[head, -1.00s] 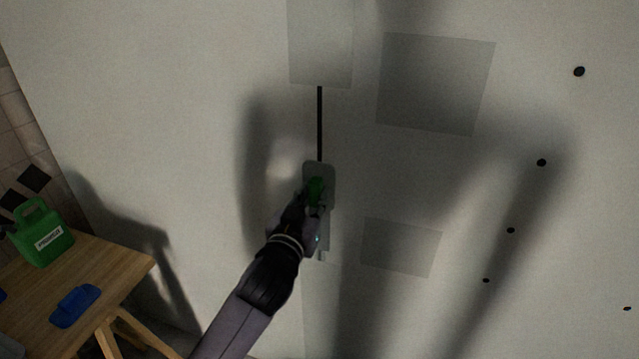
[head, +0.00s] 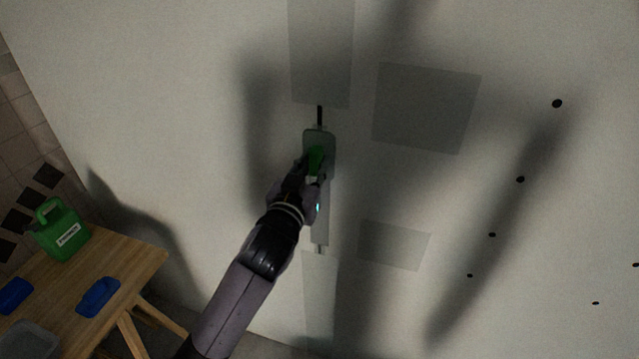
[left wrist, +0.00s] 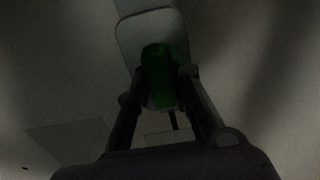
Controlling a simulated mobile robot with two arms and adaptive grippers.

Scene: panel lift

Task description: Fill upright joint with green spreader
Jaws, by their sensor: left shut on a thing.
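My left gripper (head: 312,170) is shut on the green spreader (head: 316,157), which has a grey plate and a green grip. The spreader is held flat at the wall, over the upright joint (head: 319,113). A short dark piece of the joint shows above the plate, below a grey patch. A light grey strip shows below the spreader along the joint line. In the left wrist view the green grip (left wrist: 159,75) sits between my fingers, and a dark bit of joint (left wrist: 173,120) shows near it. Whether the plate touches the wall is hard to tell. My right gripper is not in view.
Grey patches (head: 425,108) and a row of dark dots (head: 520,179) mark the wall to the right. At lower left a wooden table (head: 60,322) carries a green canister (head: 62,236), blue tools (head: 98,297) and a grey tray (head: 30,341).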

